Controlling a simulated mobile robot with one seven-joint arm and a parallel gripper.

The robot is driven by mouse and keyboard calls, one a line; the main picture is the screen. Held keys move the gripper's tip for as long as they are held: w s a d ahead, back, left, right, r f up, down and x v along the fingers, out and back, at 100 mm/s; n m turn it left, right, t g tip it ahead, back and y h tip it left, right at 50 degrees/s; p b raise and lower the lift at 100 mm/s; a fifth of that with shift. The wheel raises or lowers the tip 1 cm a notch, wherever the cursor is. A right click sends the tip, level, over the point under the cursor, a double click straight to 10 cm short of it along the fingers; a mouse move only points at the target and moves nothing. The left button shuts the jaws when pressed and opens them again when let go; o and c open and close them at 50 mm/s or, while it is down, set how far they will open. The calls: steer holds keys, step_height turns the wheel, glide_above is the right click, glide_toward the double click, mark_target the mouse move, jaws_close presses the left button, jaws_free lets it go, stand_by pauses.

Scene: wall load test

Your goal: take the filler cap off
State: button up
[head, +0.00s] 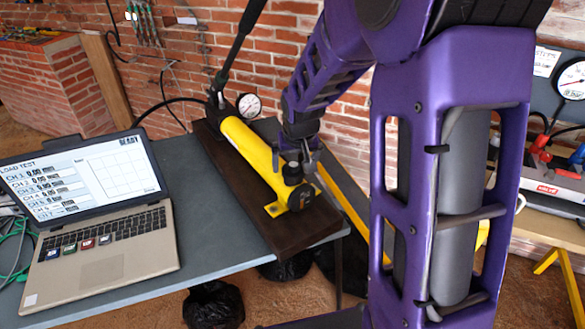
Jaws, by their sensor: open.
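A yellow hand pump (250,150) lies on a dark board (232,190) on the grey table. A small dark filler cap (292,172) appears to sit on top of the pump's near end. My gripper (296,163) is open and points down over that end, its fingers around or just above the cap. Whether the fingers touch the cap cannot be told. The purple arm links hide part of the area to the right of the pump.
An open laptop (85,220) stands on the table (205,240) left of the pump. A pressure gauge (249,105) and the pump's black lever (238,45) rise at its far end. A brick wall (270,50) stands behind. Black bags (213,305) lie below the table.

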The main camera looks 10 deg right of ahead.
steer(key=shift+x, duration=0.75)
steer(key=shift+r, duration=0.1)
steer(key=shift+s, duration=0.1)
steer(key=shift+c, duration=0.2)
steer(key=c, duration=1.2)
steer(key=shift+r, duration=0.1)
